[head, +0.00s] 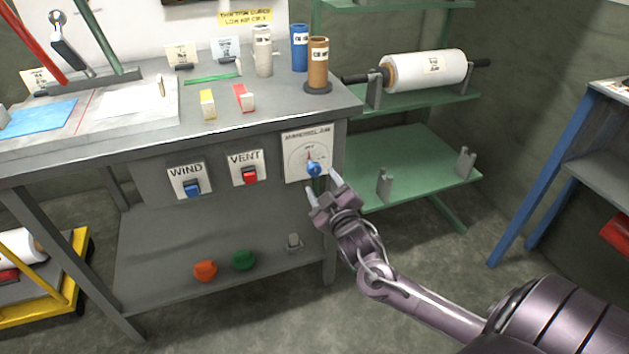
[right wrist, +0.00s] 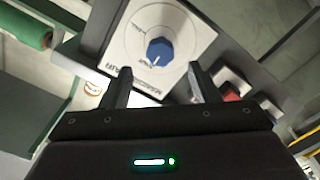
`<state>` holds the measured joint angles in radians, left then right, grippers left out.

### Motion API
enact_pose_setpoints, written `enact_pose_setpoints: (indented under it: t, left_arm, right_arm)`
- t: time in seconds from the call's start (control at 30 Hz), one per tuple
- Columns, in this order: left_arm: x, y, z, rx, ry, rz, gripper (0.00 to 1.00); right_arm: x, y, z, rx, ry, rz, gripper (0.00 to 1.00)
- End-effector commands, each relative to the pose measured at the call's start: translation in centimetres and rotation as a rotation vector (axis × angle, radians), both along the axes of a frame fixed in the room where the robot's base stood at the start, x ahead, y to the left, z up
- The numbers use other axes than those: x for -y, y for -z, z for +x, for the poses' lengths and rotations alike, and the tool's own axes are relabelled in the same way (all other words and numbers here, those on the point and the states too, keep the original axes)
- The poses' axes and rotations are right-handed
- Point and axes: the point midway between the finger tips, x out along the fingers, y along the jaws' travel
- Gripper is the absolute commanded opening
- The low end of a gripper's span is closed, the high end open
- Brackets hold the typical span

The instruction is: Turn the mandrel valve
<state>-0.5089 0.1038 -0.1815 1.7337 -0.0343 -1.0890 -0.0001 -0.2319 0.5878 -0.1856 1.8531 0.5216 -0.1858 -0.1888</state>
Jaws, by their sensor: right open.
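The mandrel valve is a blue knob (head: 314,169) on a white dial plate (head: 297,160) at the right end of the bench front. In the right wrist view the blue knob (right wrist: 159,51) lies ahead of and between my fingertips, apart from them. My right gripper (head: 325,192) is open and empty, just below and to the right of the knob; its two fingers also show in the right wrist view (right wrist: 159,82). The label on the plate is partly legible. My left gripper is not in view.
A WIND switch (head: 190,182) in blue and a red VENT switch (head: 248,168) sit left of the dial. The bench top (head: 150,125) overhangs above. A green rack (head: 415,165) with a white roll (head: 430,70) stands right. Orange (head: 205,270) and green (head: 243,260) knobs lie on the lower shelf.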

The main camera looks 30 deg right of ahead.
Motion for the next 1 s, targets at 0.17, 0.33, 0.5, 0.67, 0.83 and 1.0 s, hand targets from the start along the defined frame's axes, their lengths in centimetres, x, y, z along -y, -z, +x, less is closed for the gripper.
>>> enact_pose_setpoints:
  t: [0.17, 0.33, 0.5, 0.67, 0.83, 1.0]
  left_arm:
    - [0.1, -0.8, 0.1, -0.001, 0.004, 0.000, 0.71]
    - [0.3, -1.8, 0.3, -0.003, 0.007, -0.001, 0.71]
    - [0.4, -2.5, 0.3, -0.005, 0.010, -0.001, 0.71]
    - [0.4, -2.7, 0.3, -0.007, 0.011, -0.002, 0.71]
    - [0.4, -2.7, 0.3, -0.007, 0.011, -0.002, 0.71]
    - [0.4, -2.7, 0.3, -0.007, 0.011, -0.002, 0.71]
  right_arm:
    - [0.7, -0.1, 2.6, 0.001, 0.002, 0.000, 0.55]
    - [1.2, 0.0, 5.1, 0.000, 0.001, 0.001, 0.55]
    - [1.6, 0.0, 6.6, -0.002, 0.000, 0.001, 0.55]
    - [1.7, 0.1, 6.9, -0.005, 0.000, 0.002, 0.55]
    - [1.7, 0.1, 6.9, -0.005, 0.000, 0.002, 0.55]
    - [1.7, 0.1, 6.9, -0.004, 0.000, 0.002, 0.33]
